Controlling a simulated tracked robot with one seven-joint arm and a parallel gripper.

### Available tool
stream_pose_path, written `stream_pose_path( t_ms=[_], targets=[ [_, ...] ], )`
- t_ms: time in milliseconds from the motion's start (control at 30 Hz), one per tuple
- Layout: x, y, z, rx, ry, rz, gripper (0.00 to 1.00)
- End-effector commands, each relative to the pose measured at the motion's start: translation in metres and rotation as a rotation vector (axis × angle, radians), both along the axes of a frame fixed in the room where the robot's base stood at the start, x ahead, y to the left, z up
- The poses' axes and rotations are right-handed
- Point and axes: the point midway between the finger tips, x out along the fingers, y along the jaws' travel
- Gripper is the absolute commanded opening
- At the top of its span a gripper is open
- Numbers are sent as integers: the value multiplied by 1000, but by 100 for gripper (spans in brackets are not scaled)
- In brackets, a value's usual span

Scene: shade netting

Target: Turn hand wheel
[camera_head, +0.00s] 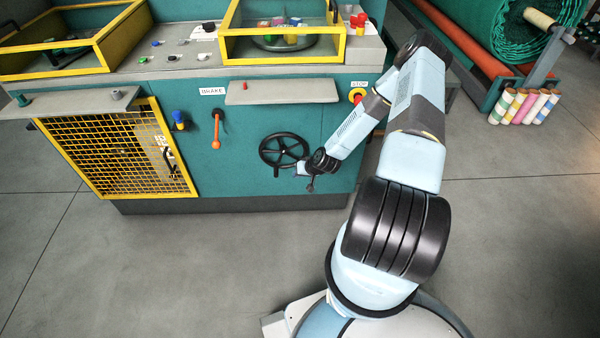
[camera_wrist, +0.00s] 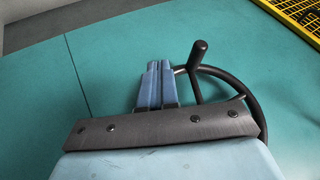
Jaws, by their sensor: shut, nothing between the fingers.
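The black spoked hand wheel (camera_head: 284,149) is on the teal front panel of the machine. My gripper (camera_head: 299,170) is at the wheel's lower right edge in the head view. In the wrist view the shut blue fingers (camera_wrist: 160,66) lie just left of the wheel's upright black handle (camera_wrist: 198,52), with nothing between them. The wheel's rim (camera_wrist: 246,86) curves away to the right and partly disappears behind my gripper body. Whether the fingers touch the rim or handle, I cannot tell.
An orange brake lever (camera_head: 216,130) and a blue knob (camera_head: 179,120) are left of the wheel. A grey shelf (camera_head: 281,91) juts out above it. A red and yellow stop button (camera_head: 357,95) is upper right. A yellow mesh guard (camera_head: 118,150) is far left. The floor in front is clear.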

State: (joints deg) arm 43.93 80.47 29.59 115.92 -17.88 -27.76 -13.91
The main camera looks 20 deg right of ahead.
Motion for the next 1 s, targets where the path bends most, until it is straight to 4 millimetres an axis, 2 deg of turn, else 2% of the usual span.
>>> stream_pose_path(
  t_ms=[200,300,500,1000],
  targets=[
    [20,14,-30,0,0,0,0],
    [24,29,-25,1,0,3,0],
    [29,46,-23,0,0,2,0],
    [31,55,-22,2,0,5,0]
  ],
)
